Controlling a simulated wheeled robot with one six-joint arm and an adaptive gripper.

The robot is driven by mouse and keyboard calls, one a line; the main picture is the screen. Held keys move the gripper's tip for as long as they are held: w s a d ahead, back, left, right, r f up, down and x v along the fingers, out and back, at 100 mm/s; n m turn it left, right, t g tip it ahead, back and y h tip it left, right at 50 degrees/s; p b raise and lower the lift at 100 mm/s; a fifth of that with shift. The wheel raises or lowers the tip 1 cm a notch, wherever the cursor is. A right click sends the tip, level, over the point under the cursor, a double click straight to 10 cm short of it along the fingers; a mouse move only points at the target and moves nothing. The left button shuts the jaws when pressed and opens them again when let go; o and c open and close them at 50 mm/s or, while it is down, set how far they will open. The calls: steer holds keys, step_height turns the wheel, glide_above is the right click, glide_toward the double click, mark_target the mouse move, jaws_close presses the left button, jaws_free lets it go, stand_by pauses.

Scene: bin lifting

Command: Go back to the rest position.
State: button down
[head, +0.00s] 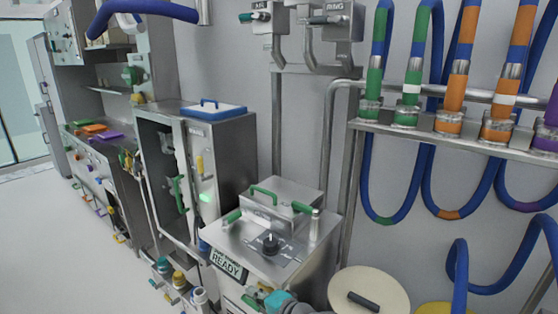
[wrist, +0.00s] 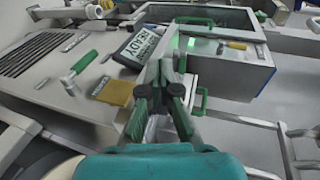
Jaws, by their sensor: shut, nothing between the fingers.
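My gripper (wrist: 160,92) shows in the wrist view with its teal body at the bottom and its dark fingertips together, with nothing between them. It points toward a steel cabinet front with a READY sign (wrist: 137,48) and a steel box-like part with green handles (wrist: 225,68). The fingers appear apart from these surfaces, but the exact gap cannot be told.
The steel cabinet (head: 290,262) carries a lidded steel box with green handles (head: 288,190) and a black knob (head: 270,243). A round cream disc (head: 368,283) stands to its right. Blue hoses (head: 365,180) hang from a wall rail. Open floor (head: 60,240) lies at the left.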

steer(key=s+d+f+t+h, duration=0.2)
steer(key=s+d+f+h, duration=0.2)
steer(key=s+d+f, duration=0.7)
steer(key=s+d+f+n+t+h, duration=0.1)
steer(key=s+d+f+h, duration=0.15)
steer(key=s, duration=0.45)
steer(key=s+d+f+n+t+h, duration=0.1)
steer(key=s+d+f, duration=0.25)
steer(key=s, duration=0.45)
steer(key=s+d+r+n+h, duration=0.1)
steer(key=s+r, duration=0.3)
steer(key=s, duration=0.4)
steer(key=s+d+r+n+h, duration=0.1)
steer(key=s+d+r+n, duration=0.2)
steer(key=s, duration=0.6)
steer(key=s+d+r+n+t+h, duration=0.1)
steer(key=s+d+r+n, duration=0.1)
steer(key=s+d+r, duration=0.2)
steer(key=s+r, duration=0.2)
steer(key=s, duration=0.2)
steer(key=shift+s+r+n, duration=0.2)
steer(key=shift+s+n, duration=0.1)
